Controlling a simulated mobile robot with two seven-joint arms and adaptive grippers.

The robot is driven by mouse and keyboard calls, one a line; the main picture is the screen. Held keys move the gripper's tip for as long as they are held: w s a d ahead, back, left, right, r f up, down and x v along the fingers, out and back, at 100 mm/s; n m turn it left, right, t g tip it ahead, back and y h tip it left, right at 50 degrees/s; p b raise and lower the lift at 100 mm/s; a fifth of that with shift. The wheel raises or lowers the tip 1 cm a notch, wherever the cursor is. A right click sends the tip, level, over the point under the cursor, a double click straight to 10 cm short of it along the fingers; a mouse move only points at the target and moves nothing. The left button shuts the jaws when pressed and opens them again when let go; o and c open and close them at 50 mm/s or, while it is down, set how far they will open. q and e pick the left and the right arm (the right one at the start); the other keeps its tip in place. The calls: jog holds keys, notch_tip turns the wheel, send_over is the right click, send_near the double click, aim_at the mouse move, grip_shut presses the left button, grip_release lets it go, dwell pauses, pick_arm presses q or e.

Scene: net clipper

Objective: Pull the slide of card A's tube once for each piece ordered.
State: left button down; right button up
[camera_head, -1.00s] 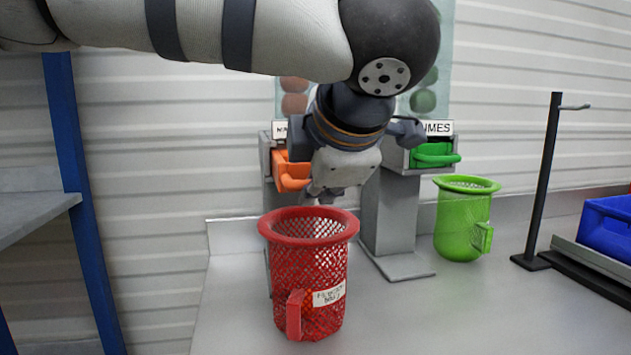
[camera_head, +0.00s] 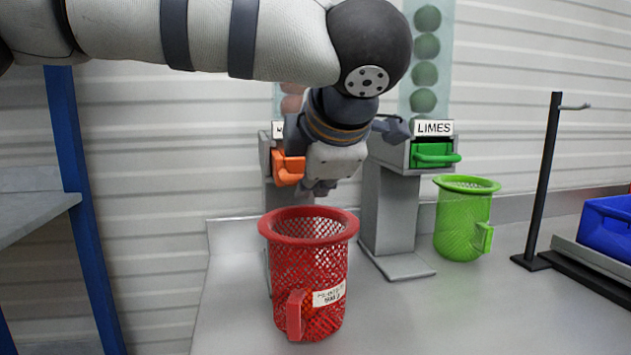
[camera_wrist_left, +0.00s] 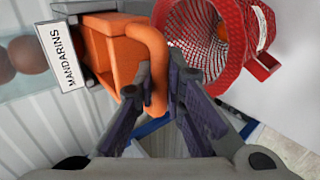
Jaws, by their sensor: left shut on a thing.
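The mandarins tube has an orange slide (camera_head: 288,168) with a looped handle, which shows large in the left wrist view (camera_wrist_left: 146,50). My left gripper (camera_head: 320,187) is at this slide, and in the left wrist view its fingers (camera_wrist_left: 158,86) are shut on the orange handle. A sign reading MANDARINS (camera_wrist_left: 60,57) sits beside the slide. The limes tube with its green slide (camera_head: 435,153) stands to the right, apart from my gripper. My gripper partly hides the mandarins tube in the head view. No order card is in view. My right gripper is out of view.
A red mesh basket (camera_head: 308,228) stands on the counter in front of the mandarins tube. A green mesh basket (camera_head: 464,222) stands by the limes tube. A black post (camera_head: 544,185) and a blue bin (camera_head: 608,226) are at right.

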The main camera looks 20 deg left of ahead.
aim_at(303, 166)
pick_arm(q)
jog(key=w+a, duration=0.4)
jog(key=w, duration=0.2)
jog(key=shift+a, duration=0.15)
dwell(0.4)
jog(key=shift+r, duration=0.1)
dwell(0.3)
jog(key=s+d, duration=0.6)
jog(key=s, duration=0.2)
jog(key=shift+s+d, duration=0.15)
jog(key=shift+s, duration=0.05)
dwell(0.7)
dwell(0.5)
jog(key=w+a, duration=0.6)
jog(key=w, duration=0.2)
jog(key=shift+w+a, duration=0.15)
jog(key=shift+w, duration=0.05)
dwell(0.7)
jog(key=shift+r, duration=0.1)
